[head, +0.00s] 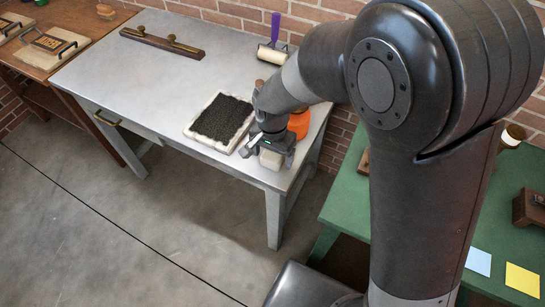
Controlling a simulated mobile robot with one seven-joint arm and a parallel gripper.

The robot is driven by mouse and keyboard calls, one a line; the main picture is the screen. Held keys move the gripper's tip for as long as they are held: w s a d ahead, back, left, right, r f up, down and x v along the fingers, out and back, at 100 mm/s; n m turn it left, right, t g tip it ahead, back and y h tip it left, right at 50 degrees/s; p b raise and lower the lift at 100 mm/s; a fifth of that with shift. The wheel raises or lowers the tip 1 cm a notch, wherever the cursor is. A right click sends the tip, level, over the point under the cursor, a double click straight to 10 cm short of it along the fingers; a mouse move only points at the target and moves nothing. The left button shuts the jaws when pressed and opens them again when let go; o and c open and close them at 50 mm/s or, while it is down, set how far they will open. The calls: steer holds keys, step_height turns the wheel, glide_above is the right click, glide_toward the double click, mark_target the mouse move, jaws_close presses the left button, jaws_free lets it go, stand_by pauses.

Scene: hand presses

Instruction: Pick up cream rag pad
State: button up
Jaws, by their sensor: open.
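A small cream block (270,160), which looks like the cream rag pad, is at the front right corner of the grey metal table (150,75). My gripper (267,152) is open and low over this corner, with a finger to either side of the block. The wrist hides part of the block's upper side. I cannot tell whether the fingers touch it.
A cream-rimmed tray with a black grainy surface (219,119) lies just left of my gripper. An orange round container (299,122) stands close behind it. A brayer with a purple handle (275,41) and a dark bar with knobs (161,42) lie further back. The table's middle is clear.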

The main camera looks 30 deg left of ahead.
steer(key=shift+f, duration=0.4)
steer(key=shift+c, duration=0.2)
steer(key=c, duration=1)
steer(key=shift+r, duration=0.1)
